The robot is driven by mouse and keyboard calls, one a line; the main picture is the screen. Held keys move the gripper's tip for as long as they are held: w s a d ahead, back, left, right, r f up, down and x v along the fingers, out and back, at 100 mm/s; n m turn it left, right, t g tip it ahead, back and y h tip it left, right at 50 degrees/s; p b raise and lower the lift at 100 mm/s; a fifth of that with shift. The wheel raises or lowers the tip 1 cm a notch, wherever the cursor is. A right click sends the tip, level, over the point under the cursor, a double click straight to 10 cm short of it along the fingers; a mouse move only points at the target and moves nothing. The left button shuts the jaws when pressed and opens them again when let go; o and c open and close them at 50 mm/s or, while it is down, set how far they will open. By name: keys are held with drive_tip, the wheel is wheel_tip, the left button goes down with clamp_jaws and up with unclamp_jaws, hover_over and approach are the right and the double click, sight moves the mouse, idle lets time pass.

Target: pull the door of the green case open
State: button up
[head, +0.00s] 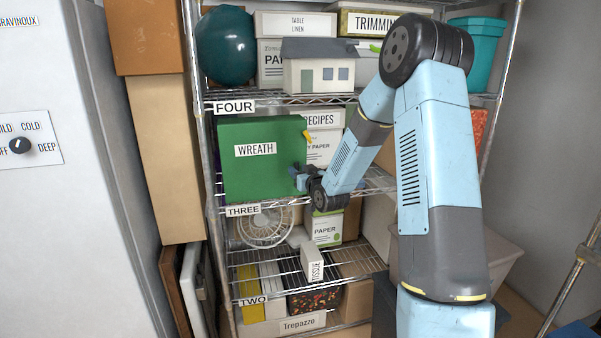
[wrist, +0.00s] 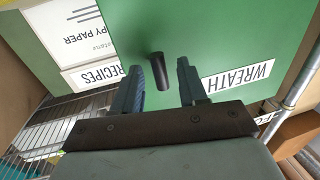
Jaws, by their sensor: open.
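The green case (head: 262,178) stands on the shelf marked THREE, with a white WREATH label (head: 256,149) on its front. Its door looks shut. In the wrist view its green face (wrist: 225,35) fills the upper right, with the label upside down. A short black handle (wrist: 158,72) sticks out from the face. My gripper (head: 300,178) is at the lower right part of the front. In the wrist view my gripper (wrist: 159,68) is open and empty, one finger on each side of the handle. I cannot tell whether either finger touches it.
White boxes, one marked RECIPES (head: 322,119), stand close to the case's right. A shelf post (head: 207,170) is just left of it. A fan (head: 262,225) and a TISSUE box (head: 312,263) are below. A white cabinet (head: 70,200) stands at the far left.

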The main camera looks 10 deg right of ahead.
clamp_jaws()
idle(0.3)
drive_tip(key=shift+d, duration=0.15)
